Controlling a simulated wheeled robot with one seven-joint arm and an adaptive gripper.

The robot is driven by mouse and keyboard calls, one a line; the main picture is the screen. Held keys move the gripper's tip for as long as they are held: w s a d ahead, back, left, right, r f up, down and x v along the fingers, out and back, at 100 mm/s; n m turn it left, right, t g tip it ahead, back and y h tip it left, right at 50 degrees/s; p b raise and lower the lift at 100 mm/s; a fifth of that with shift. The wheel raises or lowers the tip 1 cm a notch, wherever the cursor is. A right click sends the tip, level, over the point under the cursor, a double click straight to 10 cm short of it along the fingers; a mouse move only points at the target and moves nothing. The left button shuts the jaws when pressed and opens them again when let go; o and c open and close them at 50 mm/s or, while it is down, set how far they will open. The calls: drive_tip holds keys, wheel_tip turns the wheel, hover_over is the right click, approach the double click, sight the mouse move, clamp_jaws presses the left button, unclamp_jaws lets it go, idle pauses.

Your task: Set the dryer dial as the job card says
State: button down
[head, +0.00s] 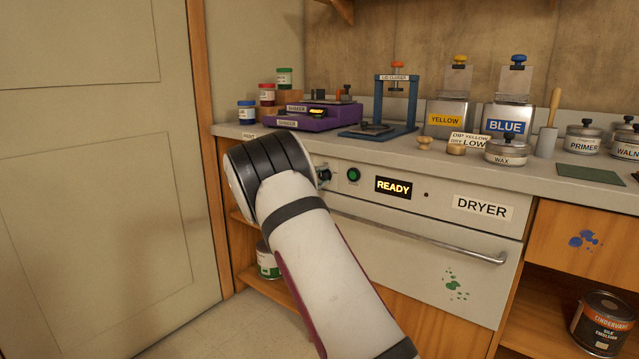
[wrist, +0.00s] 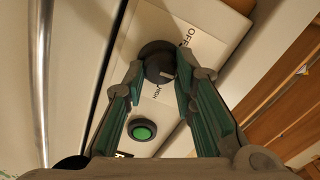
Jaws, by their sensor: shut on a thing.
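The dryer (head: 425,262) is a pale front under the counter with a "DRYER" label and a lit "READY" display (head: 393,188). Its dark round dial (wrist: 156,62) sits on a white plate in the wrist view. "OFF" shows on the plate at the dial's upper right; another word below is partly hidden. A light mark shows on the dial's lower right; which setting it points to is unclear. My gripper (wrist: 160,73) is shut on the dial, a finger on each side. In the head view my wrist mostly hides it. The job card (head: 470,140) reads "DIP YELLOW", "DRY LOW".
A green button (head: 353,175) is close beside the dial; it also shows in the wrist view (wrist: 142,130). The oven-like handle bar (head: 430,238) runs across the dryer front below.

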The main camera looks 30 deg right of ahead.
drive_tip(key=shift+m, duration=0.5)
drive_tip(key=c, duration=1.3)
unclamp_jaws()
drive_tip(key=v, duration=1.2)
drive_tip(key=shift+r, duration=0.1)
